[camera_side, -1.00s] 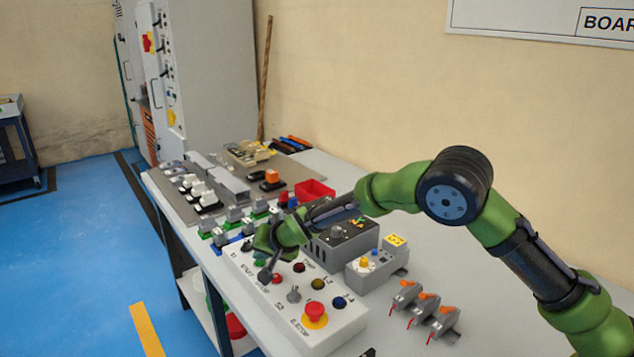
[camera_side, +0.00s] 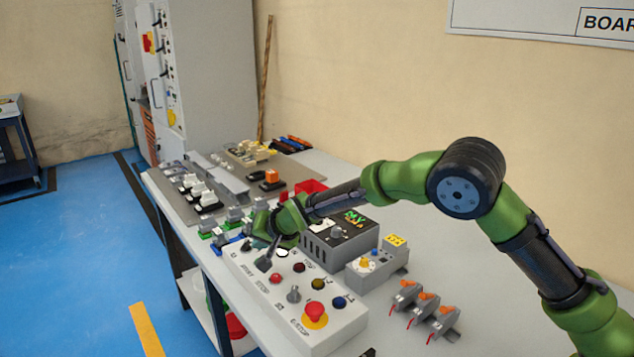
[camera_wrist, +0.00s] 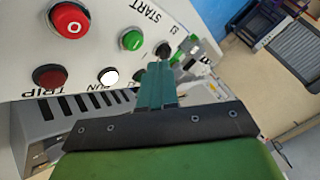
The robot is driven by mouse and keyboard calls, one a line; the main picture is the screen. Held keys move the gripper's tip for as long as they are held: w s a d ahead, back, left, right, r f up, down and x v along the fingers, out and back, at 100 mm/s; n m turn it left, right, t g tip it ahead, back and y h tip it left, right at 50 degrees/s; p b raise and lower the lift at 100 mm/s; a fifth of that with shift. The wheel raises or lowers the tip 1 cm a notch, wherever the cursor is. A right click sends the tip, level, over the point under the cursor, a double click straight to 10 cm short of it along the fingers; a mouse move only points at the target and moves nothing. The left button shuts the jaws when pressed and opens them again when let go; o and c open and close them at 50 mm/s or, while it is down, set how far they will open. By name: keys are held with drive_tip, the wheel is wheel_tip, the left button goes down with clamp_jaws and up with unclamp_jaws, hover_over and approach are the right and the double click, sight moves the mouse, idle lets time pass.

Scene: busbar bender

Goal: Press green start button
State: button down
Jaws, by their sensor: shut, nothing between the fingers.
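The green start button (camera_wrist: 132,40) sits on the white control panel (camera_side: 340,337) beside the START label in the wrist view. My gripper (camera_side: 264,264) is shut and empty, pointing down over the panel's far left part. In the wrist view the closed fingers (camera_wrist: 157,66) are just below and right of the green button in the picture, not covering it. A gap to the panel is hard to judge. The RUN lamp (camera_wrist: 108,76) glows white; it also shows in the side view (camera_side: 283,253).
A red button (camera_wrist: 70,20) is beside the green one. The dark red TRIP lamp (camera_wrist: 50,77), a grey selector (camera_side: 293,294) and a red emergency stop (camera_side: 315,312) are on the panel. A grey box with a display (camera_side: 342,240) stands behind.

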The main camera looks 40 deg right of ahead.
drive_tip(key=shift+r, duration=1.8)
drive_tip(key=s+f, duration=0.1)
drive_tip(key=g, duration=0.1)
drive_tip(key=s+f+n, duration=0.1)
drive_tip(key=shift+s+d+f, duration=0.3)
drive_tip(key=shift+s+f, duration=0.05)
drive_tip(key=s, duration=0.1)
drive_tip(key=s+d+g, duration=0.1)
drive_tip(key=shift+s+r+n, duration=0.15)
drive_tip(key=shift+s+n, duration=0.15)
drive_tip(key=shift+s, duration=0.05)
drive_tip(key=s+d+r, duration=0.3)
drive_tip(key=s+r, duration=0.1)
drive_tip(key=s, duration=0.7)
drive_tip(key=s+d+r+n, duration=0.1)
drive_tip(key=s+d+r, duration=0.3)
drive_tip(key=s, duration=0.7)
drive_tip(key=s+d+r+n+y, duration=0.1)
drive_tip(key=s+d+r, duration=0.2)
drive_tip(key=s, duration=0.8)
drive_tip(key=shift+d+r, duration=0.3)
drive_tip(key=shift+r, duration=1)
